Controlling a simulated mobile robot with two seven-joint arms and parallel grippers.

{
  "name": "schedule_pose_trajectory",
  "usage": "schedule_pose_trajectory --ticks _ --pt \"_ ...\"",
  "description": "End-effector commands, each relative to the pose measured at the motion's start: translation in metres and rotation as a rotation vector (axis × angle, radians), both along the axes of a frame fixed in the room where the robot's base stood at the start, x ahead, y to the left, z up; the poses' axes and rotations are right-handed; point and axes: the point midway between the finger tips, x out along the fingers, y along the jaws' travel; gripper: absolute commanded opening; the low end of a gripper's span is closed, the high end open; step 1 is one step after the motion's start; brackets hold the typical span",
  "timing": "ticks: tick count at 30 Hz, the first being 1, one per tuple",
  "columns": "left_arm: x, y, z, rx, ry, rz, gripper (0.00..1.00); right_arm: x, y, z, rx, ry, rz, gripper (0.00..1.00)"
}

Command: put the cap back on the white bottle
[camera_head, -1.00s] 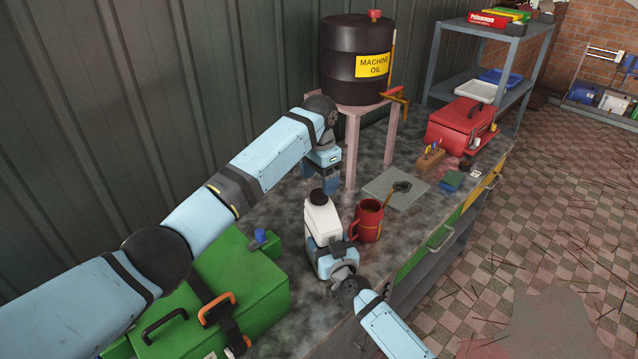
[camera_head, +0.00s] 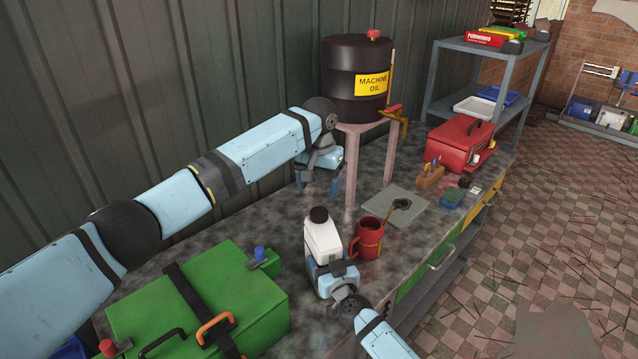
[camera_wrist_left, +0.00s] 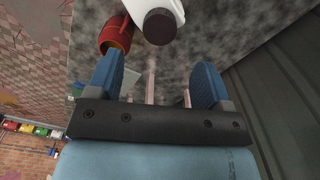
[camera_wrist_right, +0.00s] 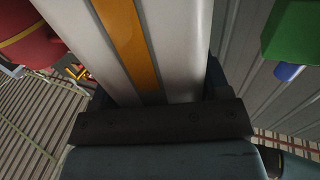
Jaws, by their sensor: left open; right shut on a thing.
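The white bottle (camera_head: 322,240) stands in the middle of the workbench in the head view, leaning slightly. A dark round cap (camera_head: 318,214) sits on its top; in the left wrist view the cap (camera_wrist_left: 160,26) covers the bottle's mouth. My right gripper (camera_head: 331,272) is shut on the bottle low on its body. The right wrist view shows the bottle's white side with an orange stripe (camera_wrist_right: 126,40) between the fingers. My left gripper (camera_head: 318,186) is open and empty behind the bottle, apart from the cap. Its spread fingers (camera_wrist_left: 155,78) show in the left wrist view.
A red mug (camera_head: 368,242) stands close to the bottle's right. A grey plate (camera_head: 385,207) lies behind it. A pink stand (camera_head: 351,170) with a machine oil drum (camera_head: 345,85) is near my left gripper. A green case (camera_head: 235,300) lies at the front left.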

Motion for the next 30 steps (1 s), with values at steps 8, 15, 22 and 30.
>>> schedule_pose_trajectory --ticks 8,15,22,30 --pt "0.0 0.0 -0.015 0.001 0.001 -0.001 0.73 0.0 0.0 0.0 0.0 0.0 0.0 0.04" --pt "0.0 0.0 -0.053 0.001 0.001 -0.001 0.73 0.0 0.0 0.0 0.0 0.0 0.0 0.04" --pt "0.0 -0.001 -0.076 -0.001 0.0 -0.002 0.73 0.0 0.0 0.0 0.0 0.0 0.0 0.04" --pt "0.0 0.0 -0.08 0.0 0.0 -0.002 0.73 0.0 0.0 0.0 0.0 0.0 0.0 0.04"
